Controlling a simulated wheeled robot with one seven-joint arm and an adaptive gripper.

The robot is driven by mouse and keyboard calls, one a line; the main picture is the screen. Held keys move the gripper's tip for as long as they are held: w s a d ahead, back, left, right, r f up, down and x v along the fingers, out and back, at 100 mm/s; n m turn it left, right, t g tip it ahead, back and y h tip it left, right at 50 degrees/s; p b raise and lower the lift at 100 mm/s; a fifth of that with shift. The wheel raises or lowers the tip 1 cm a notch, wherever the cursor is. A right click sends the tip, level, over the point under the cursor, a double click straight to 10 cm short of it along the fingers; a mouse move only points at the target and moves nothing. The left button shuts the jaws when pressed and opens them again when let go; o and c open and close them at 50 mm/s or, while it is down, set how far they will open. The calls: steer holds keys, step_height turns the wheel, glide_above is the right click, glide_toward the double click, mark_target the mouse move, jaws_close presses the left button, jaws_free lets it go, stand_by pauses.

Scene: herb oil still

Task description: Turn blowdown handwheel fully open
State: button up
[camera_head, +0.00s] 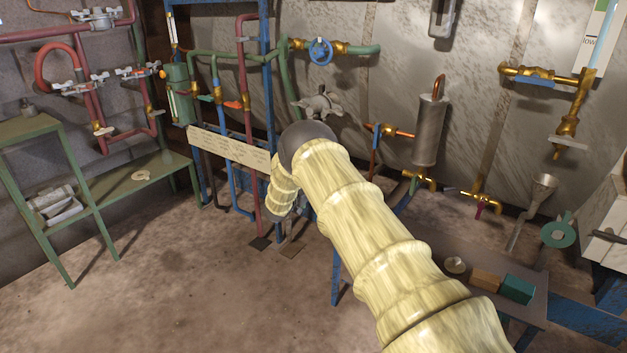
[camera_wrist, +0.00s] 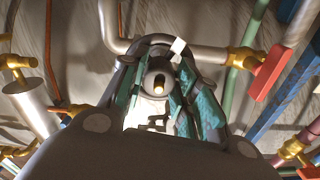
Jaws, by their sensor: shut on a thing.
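In the wrist view my gripper (camera_wrist: 158,98) has its teal-padded fingers on both sides of a grey rounded part, taken as the handwheel (camera_wrist: 157,66). A brass-coloured stub sticks out of its middle. The gripper is shut on it; the rim is mostly hidden by the fingers, so how far it is turned cannot be told. In the head view my cream-sleeved arm reaches to the wall piping and bends down, and it hides the gripper and what it holds.
A blue handwheel (camera_head: 320,51) and a grey lobed wheel (camera_head: 318,103) are on the wall. A red-handled valve (camera_wrist: 268,74) is close right of the gripper. A bench (camera_head: 462,297) stands at right, a green shelf (camera_head: 125,185) at left.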

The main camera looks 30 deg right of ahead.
steer(key=n+p, duration=0.1)
steer(key=n, duration=0.7)
steer(key=n+p, duration=0.1)
steer(key=n, duration=0.6)
steer(key=n+p, duration=0.1)
steer(key=n, duration=0.7)
steer(key=shift+s+d+n, duration=0.15)
steer(key=shift+s+n, duration=0.15)
steer(key=shift+s, duration=0.1)
steer(key=o, duration=1)
steer(key=shift+w+r, duration=0.1)
steer(key=shift+r, duration=0.1)
